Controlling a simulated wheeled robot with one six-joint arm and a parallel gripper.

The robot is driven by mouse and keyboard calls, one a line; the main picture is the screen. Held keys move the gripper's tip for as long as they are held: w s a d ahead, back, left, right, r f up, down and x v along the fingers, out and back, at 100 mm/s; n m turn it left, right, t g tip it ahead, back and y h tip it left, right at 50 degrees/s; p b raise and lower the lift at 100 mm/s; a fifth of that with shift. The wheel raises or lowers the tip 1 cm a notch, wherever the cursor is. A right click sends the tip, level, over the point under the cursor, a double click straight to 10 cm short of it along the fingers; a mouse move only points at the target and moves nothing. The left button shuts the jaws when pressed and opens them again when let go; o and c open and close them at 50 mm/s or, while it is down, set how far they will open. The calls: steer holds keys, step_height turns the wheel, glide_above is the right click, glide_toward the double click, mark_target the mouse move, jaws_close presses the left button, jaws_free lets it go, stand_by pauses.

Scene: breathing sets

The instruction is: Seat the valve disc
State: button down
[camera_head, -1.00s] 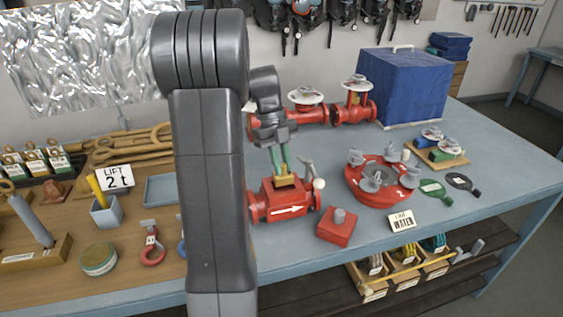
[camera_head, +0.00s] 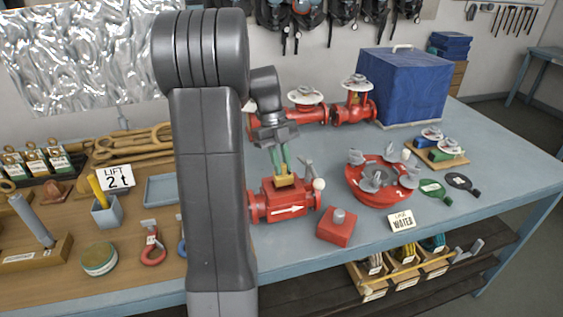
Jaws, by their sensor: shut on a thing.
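My gripper (camera_head: 284,172) points down with its green fingertips at the brass collar (camera_head: 284,181) on top of the red valve body (camera_head: 288,199) with a white arrow. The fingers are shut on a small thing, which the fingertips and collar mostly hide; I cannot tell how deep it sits. Several grey discs with stems, one of them a grey disc (camera_head: 370,181), stand on the round red stand (camera_head: 379,196) to the right.
A red block with a grey knob (camera_head: 337,227) stands right in front of the valve body. Red pipework (camera_head: 308,114) lies behind. A small lever and pale ball (camera_head: 319,184) stick up beside the valve body.

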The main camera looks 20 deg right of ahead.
steer(key=shift+f+b, duration=1.35)
steer(key=shift+f, duration=0.75)
steer(key=c, duration=1.3)
jaws_free()
steer(key=shift+r, duration=0.15)
steer(key=v, duration=1.3)
steer(key=shift+w+r+b, duration=0.15)
steer(key=shift+r+b, duration=0.1)
steer(key=shift+b, duration=0.1)
steer(key=p+x, duration=0.1)
steer(key=x, duration=1.2)
steer(key=shift+s+f, duration=0.2)
steer(key=shift+f, duration=0.1)
steer(key=shift+r, duration=0.25)
steer(key=shift+f, duration=0.15)
